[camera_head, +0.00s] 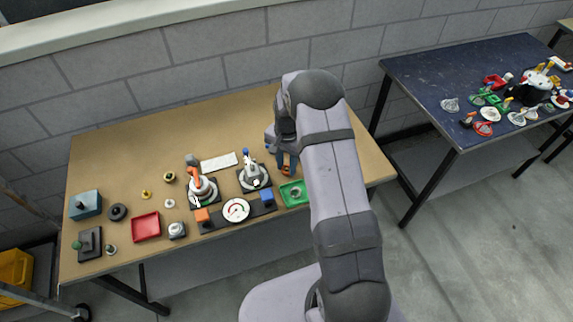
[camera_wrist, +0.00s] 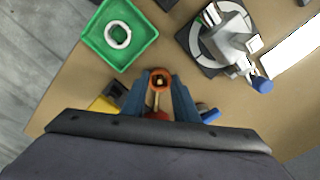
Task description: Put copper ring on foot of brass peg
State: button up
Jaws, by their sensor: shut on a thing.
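My gripper (camera_wrist: 160,84) points down over the tan table. Its two blue fingers are shut on the copper ring (camera_wrist: 160,72), an orange-brown loop between the fingertips in the wrist view. A thin brass shaft (camera_wrist: 157,101), likely the brass peg, shows between the fingers, with brass also in the ring's opening. A small red part lies at its lower end, partly hidden by my gripper. I cannot tell whether the ring is around the peg or only in line with it. In the head view my gripper (camera_head: 287,165) stands behind the green tray; my arm hides much there.
The green tray (camera_wrist: 96,50) holds a white ring (camera_wrist: 118,35). A grey device on a dark base (camera_wrist: 205,62) stands close by. Yellow and blue things beside my gripper are partly hidden. A dial (camera_head: 236,210), red tray (camera_head: 145,227) and blue box (camera_head: 85,204) lie further left.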

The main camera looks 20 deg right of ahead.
jog(key=shift+f, duration=0.2)
dwell(0.3)
jog(key=o, duration=1.4)
jog(key=shift+o, duration=0.2)
jog(key=shift+r, duration=0.1)
jog(key=shift+r+p, duration=2.45)
jog(key=shift+r, duration=1.2)
